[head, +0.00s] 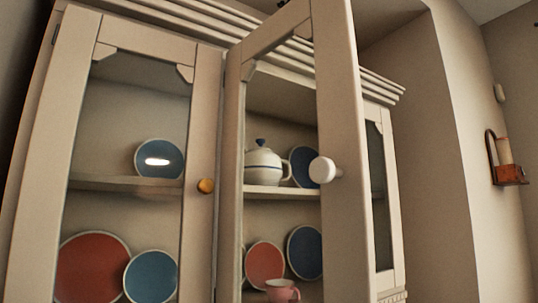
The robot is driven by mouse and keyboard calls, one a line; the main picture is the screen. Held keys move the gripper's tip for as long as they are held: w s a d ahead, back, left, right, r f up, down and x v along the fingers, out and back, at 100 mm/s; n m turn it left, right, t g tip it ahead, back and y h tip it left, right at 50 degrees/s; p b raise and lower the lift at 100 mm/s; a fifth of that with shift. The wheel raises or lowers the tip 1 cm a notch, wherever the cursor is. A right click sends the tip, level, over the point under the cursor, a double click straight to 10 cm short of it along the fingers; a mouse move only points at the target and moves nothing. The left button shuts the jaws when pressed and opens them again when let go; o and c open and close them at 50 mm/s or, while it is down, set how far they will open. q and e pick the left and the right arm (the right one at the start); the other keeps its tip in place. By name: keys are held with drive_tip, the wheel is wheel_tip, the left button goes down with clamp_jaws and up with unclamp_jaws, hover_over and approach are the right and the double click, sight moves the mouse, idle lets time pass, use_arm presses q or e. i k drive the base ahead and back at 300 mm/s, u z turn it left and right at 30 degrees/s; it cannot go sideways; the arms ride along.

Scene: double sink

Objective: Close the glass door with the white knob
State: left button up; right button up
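The glass door with the white knob (343,120) stands open, swung out toward me in the middle of the head view. Its white knob (323,170) is on its right stile. Through the door I see shelves with a white teapot with a blue lid knob (263,164) and several plates. Neither of my grippers shows in this view.
A second glass door with a yellowish knob (206,186) is at the left and looks shut. Red and blue plates (92,268) stand behind it. A pink cup (282,291) sits low in the cabinet. A wall sconce (507,165) hangs at the right.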

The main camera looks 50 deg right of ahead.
sight(341, 167)
drive_tip(key=u, duration=0.85)
drive_tip(key=k, duration=0.1)
drive_tip(key=z, duration=1.15)
drive_tip(key=i, duration=0.2)
drive_tip(key=z, duration=1.85)
